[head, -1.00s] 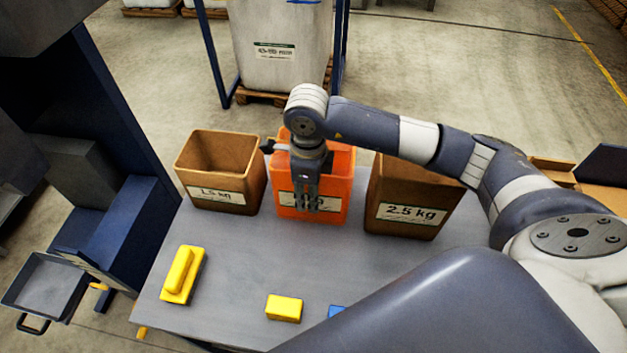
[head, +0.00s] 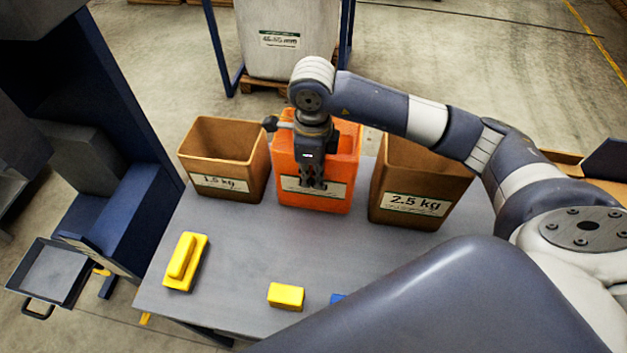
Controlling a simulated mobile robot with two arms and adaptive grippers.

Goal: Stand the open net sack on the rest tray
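My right gripper (head: 313,186) points down in front of the orange bin (head: 312,203), over its front label. The fingers look close together, but they are too small to tell whether they are open or shut. I cannot see anything held between them. I cannot make out an open net sack. A shallow grey tray (head: 38,297) with a black handle is at the lower left, below the blue machine; I cannot tell whether it is the rest tray. My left gripper is not in view.
A brown 1.5 kg bin (head: 222,186) and a brown 2.5 kg bin (head: 412,206) flank the orange one on the grey table (head: 225,265). A yellow handled block (head: 186,262), a yellow block (head: 286,296) and a blue piece (head: 338,298) lie in front. The middle of the table is clear.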

